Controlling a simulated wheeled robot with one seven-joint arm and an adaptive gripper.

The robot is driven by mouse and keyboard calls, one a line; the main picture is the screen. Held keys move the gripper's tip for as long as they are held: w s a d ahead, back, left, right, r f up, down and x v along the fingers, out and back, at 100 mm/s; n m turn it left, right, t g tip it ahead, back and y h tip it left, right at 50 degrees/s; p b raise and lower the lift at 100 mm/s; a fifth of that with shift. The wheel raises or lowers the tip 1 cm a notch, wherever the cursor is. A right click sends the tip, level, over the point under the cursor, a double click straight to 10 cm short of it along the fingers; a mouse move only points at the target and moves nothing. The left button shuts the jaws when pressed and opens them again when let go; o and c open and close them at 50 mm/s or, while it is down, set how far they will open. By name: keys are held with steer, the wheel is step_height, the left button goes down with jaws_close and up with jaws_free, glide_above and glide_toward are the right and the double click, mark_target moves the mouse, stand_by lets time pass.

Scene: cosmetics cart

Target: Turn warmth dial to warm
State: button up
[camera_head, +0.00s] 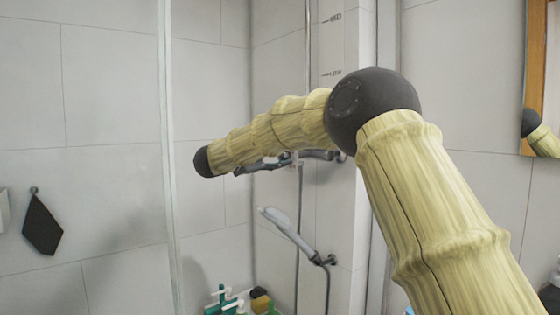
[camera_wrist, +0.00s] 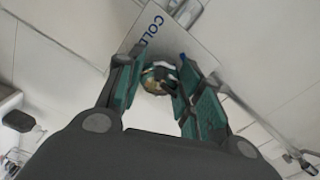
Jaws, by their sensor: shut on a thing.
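The warmth dial (camera_wrist: 157,80) is a small round metallic knob in the wrist view, partly hidden between the teal-lined fingers of my gripper (camera_wrist: 158,84). The gripper is shut on it, one finger on each side. The dial's pointer and any warm mark cannot be made out. In the head view my pale yellow arm crosses in front of the shower wall, and I cannot clearly make out the dial or gripper there.
A hand shower (camera_head: 287,236) hangs on the wall below my arm. Green bottles (camera_head: 222,300) stand at the bottom. A clear glass edge (camera_head: 168,150) runs upright on the left. A dark cloth (camera_head: 42,224) hangs on the left wall, and a mirror (camera_head: 545,75) is at the right.

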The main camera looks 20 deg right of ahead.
steer(key=shift+f, duration=0.1)
stand_by(0.3)
steer(key=o, duration=1)
steer(key=shift+o, duration=0.2)
steer(key=v, duration=1.2)
steer(key=shift+d, duration=0.1)
